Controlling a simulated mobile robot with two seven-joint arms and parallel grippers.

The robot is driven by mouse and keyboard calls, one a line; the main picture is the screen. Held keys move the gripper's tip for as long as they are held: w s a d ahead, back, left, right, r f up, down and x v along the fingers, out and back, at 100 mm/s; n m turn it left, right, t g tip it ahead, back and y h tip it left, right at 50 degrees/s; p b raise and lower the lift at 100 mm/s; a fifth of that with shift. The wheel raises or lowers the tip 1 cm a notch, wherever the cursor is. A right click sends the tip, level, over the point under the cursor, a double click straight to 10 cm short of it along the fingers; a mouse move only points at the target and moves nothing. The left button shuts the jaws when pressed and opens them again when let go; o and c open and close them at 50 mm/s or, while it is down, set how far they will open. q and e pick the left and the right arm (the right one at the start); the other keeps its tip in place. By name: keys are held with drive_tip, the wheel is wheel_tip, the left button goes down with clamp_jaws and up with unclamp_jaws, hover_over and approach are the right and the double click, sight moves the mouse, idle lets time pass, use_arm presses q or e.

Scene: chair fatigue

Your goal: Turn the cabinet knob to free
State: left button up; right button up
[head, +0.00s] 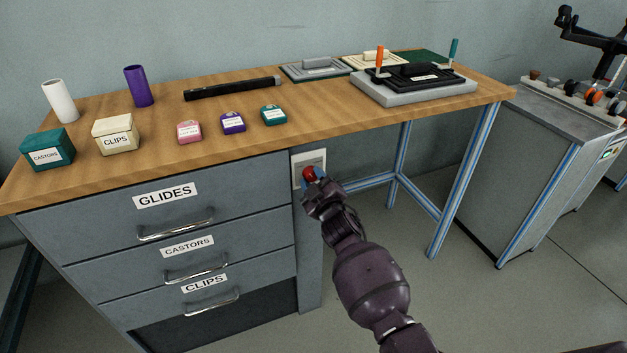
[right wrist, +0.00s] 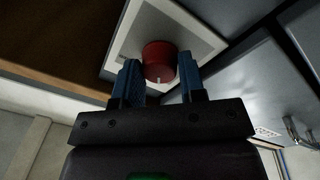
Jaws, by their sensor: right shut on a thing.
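The red cabinet knob (head: 308,173) sits on a pale square plate (head: 322,158) on the cabinet's narrow face, just under the worktop and right of the drawers. In the right wrist view the round red knob (right wrist: 158,62) has a small white mark on its edge nearest my gripper. My right gripper (head: 314,182) is shut on the knob, with one blue finger (right wrist: 130,80) on each side of it. In the head view the gripper hides part of the knob and plate. My left gripper is not in view.
The cabinet has drawers labelled GLIDES (head: 166,195), CASTORS (head: 187,246) and CLIPS (head: 205,283), all shut. The wooden worktop (head: 240,133) overhangs the knob and carries several small boxes and a grey fixture (head: 415,90). A blue-framed table leg (head: 462,180) stands to the right.

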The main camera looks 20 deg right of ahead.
drive_tip(key=shift+f+n, duration=0.1)
drive_tip(key=shift+n, duration=1.3)
drive_tip(key=o, duration=0.9)
